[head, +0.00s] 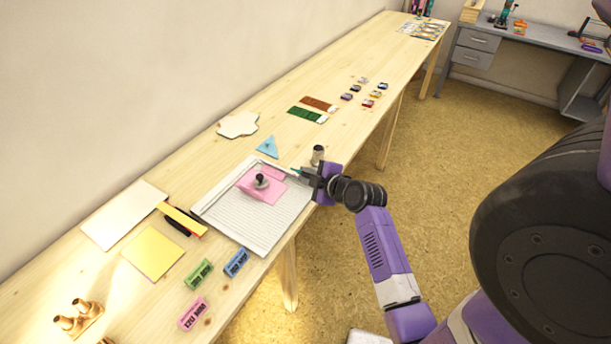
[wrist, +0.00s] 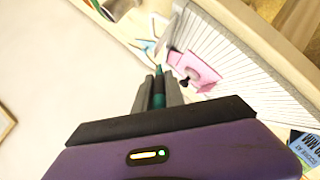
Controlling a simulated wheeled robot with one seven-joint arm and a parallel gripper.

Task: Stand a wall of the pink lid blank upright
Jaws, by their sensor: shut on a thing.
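The pink lid blank (head: 258,194) lies on the white ruled scoring board (head: 222,205), with a dark-knobbed weight (head: 261,181) on top of it. It also shows in the wrist view (wrist: 203,70). A flap at its far edge looks set off from the rest, but I cannot tell whether any wall is raised. My gripper (head: 304,174) is beside the board's right edge, to the right of the blank and apart from it. It is shut on a slim dark green tool (wrist: 158,91), whose teal tip (head: 295,170) points toward the blank.
A metal cup (head: 318,153) stands at the table edge just behind my gripper. A blue triangle (head: 268,147) lies beyond the board. Green (head: 198,273), blue (head: 236,262) and pink (head: 193,314) labelled blocks lie in front of it. A yellow sheet (head: 153,253) lies at left.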

